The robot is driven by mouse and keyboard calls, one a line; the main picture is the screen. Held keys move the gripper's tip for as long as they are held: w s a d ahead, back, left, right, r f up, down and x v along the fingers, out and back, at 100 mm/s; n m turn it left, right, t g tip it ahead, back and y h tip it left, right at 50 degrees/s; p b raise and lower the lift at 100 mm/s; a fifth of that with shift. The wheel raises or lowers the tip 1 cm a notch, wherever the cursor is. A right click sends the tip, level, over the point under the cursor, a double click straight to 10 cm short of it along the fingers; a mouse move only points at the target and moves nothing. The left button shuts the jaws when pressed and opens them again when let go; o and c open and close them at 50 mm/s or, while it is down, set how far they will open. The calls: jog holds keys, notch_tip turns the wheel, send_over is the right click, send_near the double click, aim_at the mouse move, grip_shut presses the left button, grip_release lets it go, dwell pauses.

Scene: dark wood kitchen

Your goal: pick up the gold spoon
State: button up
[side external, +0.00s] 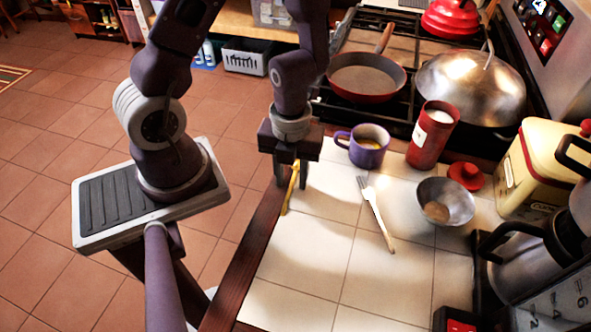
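The gold spoon (290,190) is a thin yellow strip at the left edge of the white tiled counter (300,252), beside the dark wood edging. My gripper (291,176) points down at its upper end. The two fingers are apart, one on each side of the spoon's upper end in this view. I cannot tell whether either finger touches the spoon or how high the fingertips are above the tiles.
A purple mug (367,146) stands close right of my gripper. A fork (377,213), a metal bowl (445,202) and a red canister (432,134) are farther right. The stove with a pan (366,82) is behind. The front tiles are clear.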

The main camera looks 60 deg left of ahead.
aim_at(291, 184)
jog(key=shift+f, duration=0.15)
jog(key=shift+c, duration=0.2)
grip_shut()
dwell(0.3)
notch_tip(291, 184, up, 10)
dwell(0.5)
